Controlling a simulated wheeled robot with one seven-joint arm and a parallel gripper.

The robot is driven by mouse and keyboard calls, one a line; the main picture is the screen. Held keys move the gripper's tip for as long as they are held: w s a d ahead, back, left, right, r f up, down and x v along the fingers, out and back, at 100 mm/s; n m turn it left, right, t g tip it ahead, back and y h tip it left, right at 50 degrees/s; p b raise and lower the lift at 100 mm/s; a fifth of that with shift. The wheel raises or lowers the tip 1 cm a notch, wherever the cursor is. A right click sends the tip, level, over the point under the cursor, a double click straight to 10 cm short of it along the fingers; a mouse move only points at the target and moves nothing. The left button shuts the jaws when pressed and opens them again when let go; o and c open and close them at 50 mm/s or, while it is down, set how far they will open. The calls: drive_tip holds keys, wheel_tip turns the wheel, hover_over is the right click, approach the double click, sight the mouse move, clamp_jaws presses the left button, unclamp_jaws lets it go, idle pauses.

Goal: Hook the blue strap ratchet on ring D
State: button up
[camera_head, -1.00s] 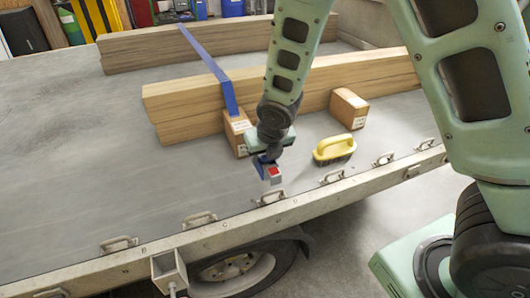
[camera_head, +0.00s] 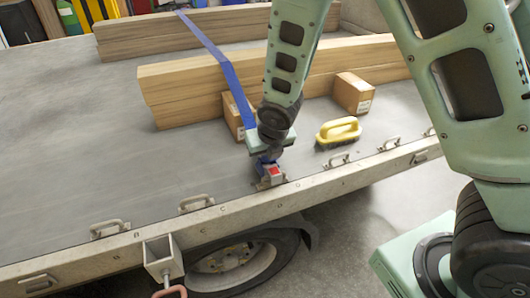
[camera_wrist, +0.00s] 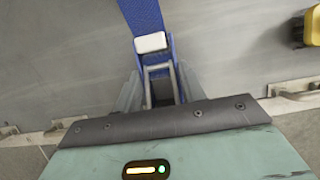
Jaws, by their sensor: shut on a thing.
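The blue strap (camera_head: 234,84) runs over the timber beams down to the ratchet (camera_head: 276,172), which has a red patch and metal parts. My gripper (camera_head: 267,160) is shut on the ratchet near the deck's side rail. The ratchet is right at a ring (camera_head: 262,185) that it partly hides. The small rail letter beside this ring looks like D. I cannot tell whether the hook is in the ring. In the wrist view, the strap (camera_wrist: 143,14) and the ratchet's metal frame (camera_wrist: 160,73) lie between my fingers (camera_wrist: 160,92); the hook is hidden.
Other rings, such as one to the left (camera_head: 196,202) and one to the right (camera_head: 335,161), line the rail. The deck to the left is clear.

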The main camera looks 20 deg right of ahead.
drive_tip(key=o, duration=1.3)
drive_tip(key=p+v, duration=0.5)
drive_tip(key=v, duration=1.2)
drive_tip(key=s+a+r+m+g+p, duration=0.1)
drive_tip(key=s+a+r+m+p, duration=0.1)
drive_tip(key=s+m, duration=0.4)
drive_tip(key=s+a+r+m+g+p, duration=0.2)
drive_tip(key=s+r+m, duration=0.3)
drive_tip(key=m, duration=0.8)
drive_tip(key=s+a+r+m+g+p, duration=0.1)
drive_tip(key=s+a+r+m+p, duration=0.1)
drive_tip(key=s+m, duration=0.7)
drive_tip(key=shift+a+r+g+y+p, duration=0.15)
drive_tip(key=shift+r+g+y+p, duration=0.15)
drive_tip(key=shift+r+p, duration=0.4)
